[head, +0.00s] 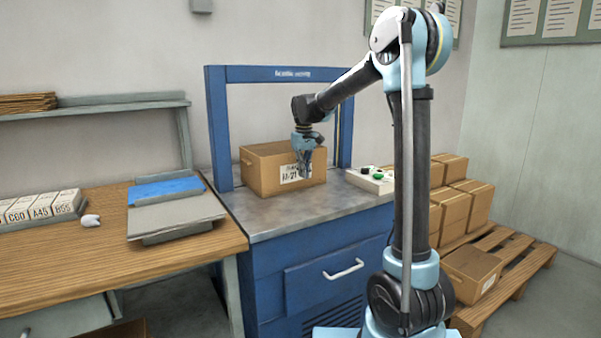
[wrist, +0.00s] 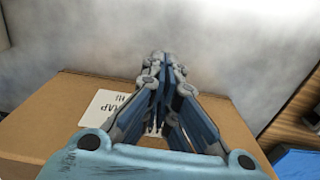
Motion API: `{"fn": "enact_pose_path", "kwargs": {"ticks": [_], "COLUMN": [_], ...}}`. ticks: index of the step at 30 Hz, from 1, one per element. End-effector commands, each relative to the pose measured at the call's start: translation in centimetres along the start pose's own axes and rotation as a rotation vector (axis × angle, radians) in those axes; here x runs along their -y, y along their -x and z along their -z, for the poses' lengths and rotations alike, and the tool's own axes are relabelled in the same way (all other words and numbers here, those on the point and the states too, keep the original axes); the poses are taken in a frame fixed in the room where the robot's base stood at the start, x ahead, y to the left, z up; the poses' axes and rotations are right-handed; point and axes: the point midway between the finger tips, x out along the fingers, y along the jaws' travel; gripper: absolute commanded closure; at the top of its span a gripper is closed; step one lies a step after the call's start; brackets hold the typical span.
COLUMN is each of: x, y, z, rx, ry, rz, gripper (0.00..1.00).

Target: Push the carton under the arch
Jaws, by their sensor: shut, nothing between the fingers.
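The cardboard carton (head: 264,171) stands upright on the metal top of the blue bench, at the blue arch (head: 217,130). Its white label faces the front. My gripper (head: 305,174) is shut and empty, pointing down at the front face of the carton, over the right part of the label. I cannot tell whether it touches the carton. In the wrist view the shut fingers (wrist: 160,62) reach past the edge of the carton (wrist: 60,115), and the label shows partly behind them. The arch's right post is partly hidden by my arm.
A control box with a green button (head: 371,180) sits on the bench top right of the carton. The bench top (head: 290,215) in front is clear. A wooden desk (head: 180,240) stands at left. Several cartons lie on a pallet (head: 515,245) at right.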

Motion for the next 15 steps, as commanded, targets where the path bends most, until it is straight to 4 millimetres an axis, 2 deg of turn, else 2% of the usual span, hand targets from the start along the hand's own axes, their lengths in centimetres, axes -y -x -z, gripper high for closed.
{"fn": "enact_pose_path", "kwargs": {"ticks": [9,15], "x": [-0.2,-0.2], "y": [5.6,8.5], "z": [-0.1,-0.1], "rx": [0.0,0.0], "ry": [-0.003,-0.003], "rz": [0.0,0.0], "gripper": [1.0,1.0]}}
